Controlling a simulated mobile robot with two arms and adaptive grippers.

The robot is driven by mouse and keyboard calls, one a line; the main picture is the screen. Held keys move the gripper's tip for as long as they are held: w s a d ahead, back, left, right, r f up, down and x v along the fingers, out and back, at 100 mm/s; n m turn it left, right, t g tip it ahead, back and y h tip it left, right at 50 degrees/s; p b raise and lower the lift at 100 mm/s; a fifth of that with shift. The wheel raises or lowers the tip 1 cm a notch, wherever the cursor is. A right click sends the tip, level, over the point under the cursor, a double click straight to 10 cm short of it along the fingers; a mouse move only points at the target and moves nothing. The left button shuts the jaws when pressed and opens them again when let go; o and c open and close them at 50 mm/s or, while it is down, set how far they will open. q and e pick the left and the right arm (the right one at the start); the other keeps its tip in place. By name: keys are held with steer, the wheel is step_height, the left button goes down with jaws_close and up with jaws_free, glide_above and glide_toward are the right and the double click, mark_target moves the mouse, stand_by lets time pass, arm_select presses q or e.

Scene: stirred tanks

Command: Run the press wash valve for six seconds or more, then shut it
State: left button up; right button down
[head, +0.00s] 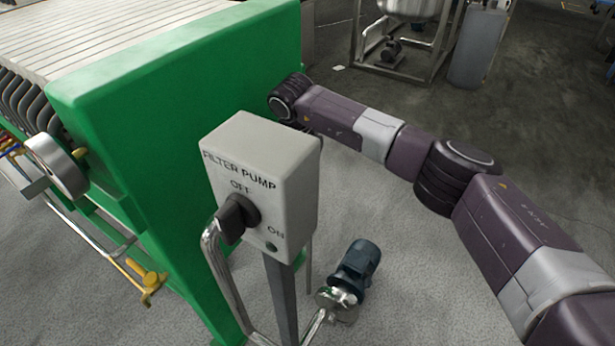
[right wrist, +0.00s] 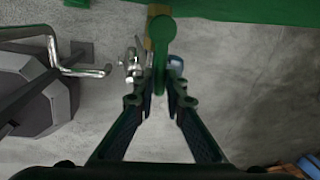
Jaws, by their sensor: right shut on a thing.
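In the right wrist view a green valve lever (right wrist: 161,45) with a rounded end lies between the fingers of my right gripper (right wrist: 161,88). The gripper is shut on this lever. A brass-coloured piece (right wrist: 154,11) shows just behind the lever's rounded end. In the head view my right arm reaches in from the right and goes behind the grey box, beside the green press (head: 165,95). The right gripper and the lever are hidden there. My left gripper is not in either view. Whether water runs cannot be seen.
A grey "FILTER PUMP" box (head: 262,165) with a black knob (head: 236,217) stands in front of the press on a post. A pump with a dark blue motor (head: 357,264) and metal pipes sit on the floor below. A framed tank (head: 412,8) stands farther back.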

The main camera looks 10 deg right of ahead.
steer(key=shift+r, duration=0.1)
steer(key=c, duration=2.3)
jaws_free()
steer(key=shift+o, duration=0.2)
step_height(320, 180, up, 12)
steer(key=s+a, duration=0.1)
steer(key=s, duration=0.1)
steer(key=shift+a, duration=0.15)
